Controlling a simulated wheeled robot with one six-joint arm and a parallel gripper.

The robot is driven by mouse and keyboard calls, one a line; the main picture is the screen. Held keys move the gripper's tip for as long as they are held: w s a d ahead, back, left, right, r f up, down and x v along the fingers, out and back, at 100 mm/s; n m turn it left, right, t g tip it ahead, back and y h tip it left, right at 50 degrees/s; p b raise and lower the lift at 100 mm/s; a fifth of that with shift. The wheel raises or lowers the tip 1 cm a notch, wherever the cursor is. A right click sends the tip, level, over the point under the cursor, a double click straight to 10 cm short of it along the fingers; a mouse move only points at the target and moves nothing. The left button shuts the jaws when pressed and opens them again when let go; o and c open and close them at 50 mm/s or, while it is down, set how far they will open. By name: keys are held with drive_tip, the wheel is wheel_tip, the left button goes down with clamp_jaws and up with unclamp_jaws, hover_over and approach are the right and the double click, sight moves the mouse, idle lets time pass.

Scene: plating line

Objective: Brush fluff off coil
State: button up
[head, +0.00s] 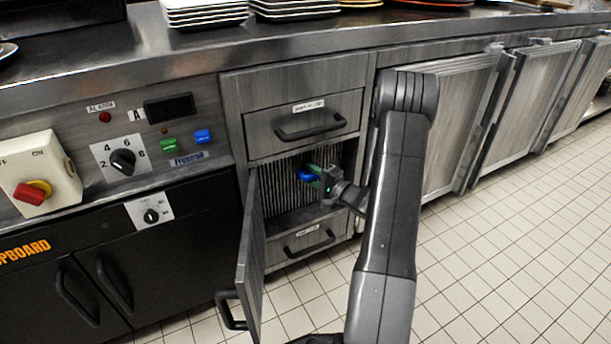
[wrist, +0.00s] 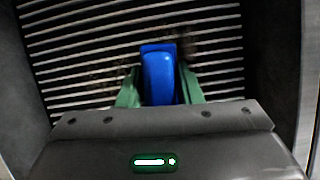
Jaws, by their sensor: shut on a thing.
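The coil (head: 283,184) is a finned grille inside an open compartment between two drawers. In the wrist view its pale fins (wrist: 75,45) fill most of the picture. Brownish-grey fluff (wrist: 105,75) shows left of centre, with a darker patch (wrist: 185,42) just right of the blue tool. My gripper (head: 318,176) reaches into the compartment. Its green fingers (wrist: 160,92) are shut on a blue brush (wrist: 158,75), which lies in front of the fins. Its bristles are hidden, so I cannot tell whether it touches the coil.
The compartment door (head: 250,255) stands open at the left. A drawer with a handle (head: 310,127) is above the opening and another (head: 308,243) is below. A control panel with a red switch (head: 32,192) is at the left. The tiled floor (head: 500,250) is clear at the right.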

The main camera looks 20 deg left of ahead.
drive_tip(key=shift+w+d, duration=2.15)
drive_tip(key=shift+w, duration=0.25)
drive_tip(key=shift+a+r, duration=0.1)
drive_tip(key=shift+r, duration=0.7)
drive_tip(key=shift+s+a, duration=2.15)
drive_tip(key=shift+s, duration=0.3)
drive_tip(key=shift+s+a, duration=2.15)
drive_tip(key=shift+s, duration=0.3)
drive_tip(key=s+d, duration=0.4)
drive_tip(key=shift+d, duration=0.3)
drive_tip(key=shift+s+d, duration=0.9)
drive_tip(key=shift+d, duration=0.25)
